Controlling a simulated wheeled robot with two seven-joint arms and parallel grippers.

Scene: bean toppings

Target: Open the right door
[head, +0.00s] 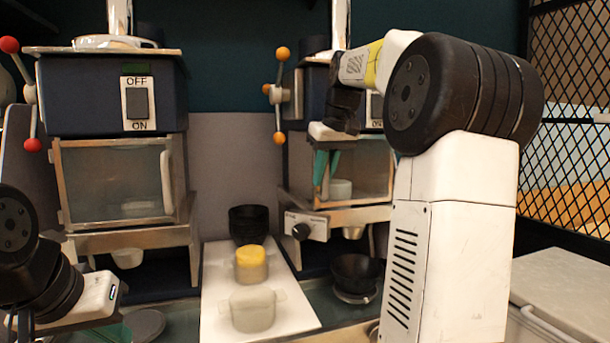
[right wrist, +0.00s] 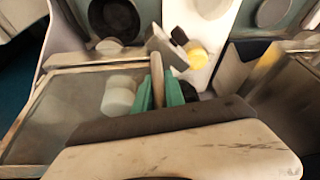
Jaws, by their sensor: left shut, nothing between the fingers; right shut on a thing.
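The right door (head: 365,182) is a glass door with a light frame on the right machine, and a pale cup (head: 340,189) shows behind it. My right gripper (head: 324,168) is in front of the door's left part, its teal fingers pointing down. In the right wrist view my right gripper (right wrist: 158,92) is shut on a thin upright light-brown bar, which looks like the door handle (right wrist: 157,70). I cannot tell whether the door stands slightly ajar. My left gripper (head: 112,332) is low at the left, shut and empty, partly cut off by the frame.
The left machine (head: 60,90) has its own glass door (head: 110,180) with a pale handle. A white board (head: 215,300) between the machines holds a yellow-topped container (head: 251,264) and a clear one (head: 253,308). A black bowl (head: 355,270) stands below the right machine. A mesh wall (head: 570,120) bounds the right.

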